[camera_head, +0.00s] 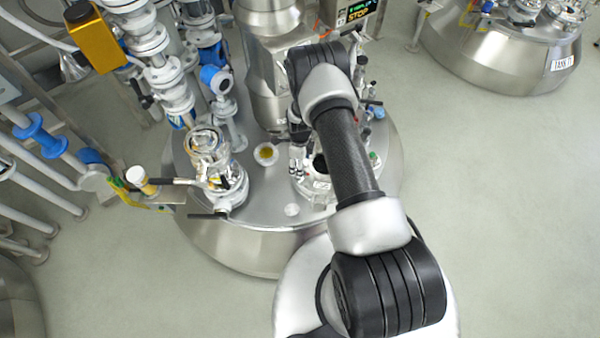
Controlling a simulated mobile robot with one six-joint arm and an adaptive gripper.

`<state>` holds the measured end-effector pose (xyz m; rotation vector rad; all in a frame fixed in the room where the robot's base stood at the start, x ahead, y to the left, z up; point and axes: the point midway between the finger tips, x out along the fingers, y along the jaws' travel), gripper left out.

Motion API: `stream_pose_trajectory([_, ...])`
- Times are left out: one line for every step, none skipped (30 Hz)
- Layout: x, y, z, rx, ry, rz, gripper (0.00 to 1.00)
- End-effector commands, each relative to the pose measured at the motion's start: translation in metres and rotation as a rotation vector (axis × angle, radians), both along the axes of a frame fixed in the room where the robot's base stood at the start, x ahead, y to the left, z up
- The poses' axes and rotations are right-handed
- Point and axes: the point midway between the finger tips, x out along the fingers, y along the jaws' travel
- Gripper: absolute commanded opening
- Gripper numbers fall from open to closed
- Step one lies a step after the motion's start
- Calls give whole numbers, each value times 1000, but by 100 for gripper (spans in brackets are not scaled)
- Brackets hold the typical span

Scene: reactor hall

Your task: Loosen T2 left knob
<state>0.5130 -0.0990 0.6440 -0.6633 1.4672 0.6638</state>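A steel tank (240,245) stands in front of me, with a round hatch (318,188) on the right part of its top. No T2 label shows on this tank, and I cannot pick out the left knob with certainty. Small metal fittings sit at the hatch's left edge, by my gripper (298,152). My arm reaches over the hatch and hides much of it. The gripper is small and partly hidden behind the arm. I cannot tell whether it is open or shut, or whether it touches anything.
A glass-domed fitting (212,160) with black handles and a white pipe stack (165,75) stand left of the hatch. A steel column (265,70) and a display box (352,14) rise behind. Another labelled tank (500,50) stands far right. The right floor is clear.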

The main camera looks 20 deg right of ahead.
Motion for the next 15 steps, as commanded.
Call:
stream_pose_trajectory([-1, 0, -15, 1, 2, 0, 62])
stream_pose_trajectory([-1, 0, -21, 1, 1, 0, 62])
stream_pose_trajectory([-1, 0, -29, 1, 2, 0, 62])
stream_pose_trajectory([-1, 0, -34, 1, 1, 0, 62])
stream_pose_trajectory([-1, 0, -39, 1, 1, 0, 62])
stream_pose_trajectory([-1, 0, -45, 1, 1, 0, 62])
stream_pose_trajectory([0, 0, -49, 0, 0, 1, 62])
stream_pose_trajectory([0, 0, -52, 0, 0, 1, 62])
stream_pose_trajectory([0, 0, -56, 0, 0, 1, 62])
stream_pose_trajectory([0, 0, -59, 0, 0, 1, 62])
stream_pose_trajectory([0, 0, -61, 0, 0, 1, 62])
stream_pose_trajectory([0, 0, -63, -1, -1, 1, 62])
stream_pose_trajectory([0, 0, -64, 0, -1, 1, 62])
stream_pose_trajectory([0, 0, -65, 0, -1, 1, 62])
stream_pose_trajectory([0, 0, -66, 0, -1, 1, 62])
